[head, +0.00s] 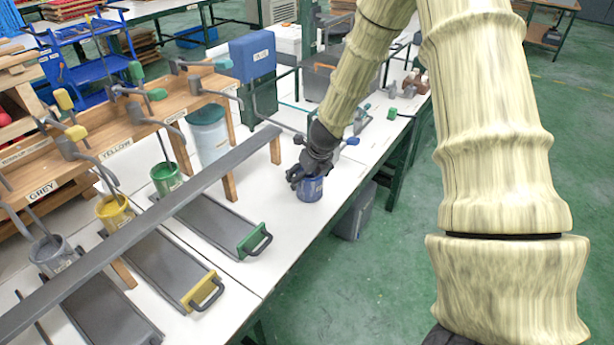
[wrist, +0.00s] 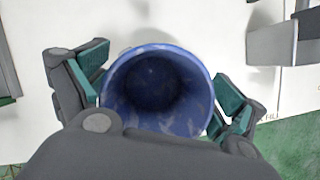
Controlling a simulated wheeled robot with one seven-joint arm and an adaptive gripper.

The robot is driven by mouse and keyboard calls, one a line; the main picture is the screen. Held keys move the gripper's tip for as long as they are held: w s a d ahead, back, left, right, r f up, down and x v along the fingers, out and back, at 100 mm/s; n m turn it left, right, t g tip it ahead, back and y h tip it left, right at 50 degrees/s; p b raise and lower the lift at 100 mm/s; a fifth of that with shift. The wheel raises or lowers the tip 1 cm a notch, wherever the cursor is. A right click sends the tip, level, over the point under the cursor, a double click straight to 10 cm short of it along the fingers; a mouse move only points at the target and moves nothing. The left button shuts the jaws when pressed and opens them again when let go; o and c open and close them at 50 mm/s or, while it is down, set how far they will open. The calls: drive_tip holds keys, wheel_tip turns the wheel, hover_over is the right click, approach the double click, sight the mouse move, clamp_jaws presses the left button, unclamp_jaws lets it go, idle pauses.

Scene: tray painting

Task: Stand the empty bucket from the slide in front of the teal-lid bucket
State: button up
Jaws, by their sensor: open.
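A blue bucket (head: 310,189) stands upright on the white table, right of the green-handled tray. My gripper (head: 312,174) is at its rim, pointing down from above. In the wrist view, I look into the bucket (wrist: 158,92), which looks empty with smudged blue walls. The fingers of my gripper (wrist: 160,88) are spread on both sides of it; the left pad is close to the wall, and I cannot tell whether either touches. The teal-lid bucket (head: 209,138), pale with a teal lid, stands further left behind the long grey rail.
A long grey rail (head: 150,220) slants across the table on wooden posts. Green-handled (head: 252,240) and yellow-handled (head: 200,290) trays lie beneath it. Green (head: 166,178), yellow (head: 115,212) and grey (head: 52,255) paint pails stand behind. A blue tank (head: 253,56) is at the back. The table's right edge is near.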

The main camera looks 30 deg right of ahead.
drive_tip(key=p+v, duration=0.1)
drive_tip(key=v, duration=1.1)
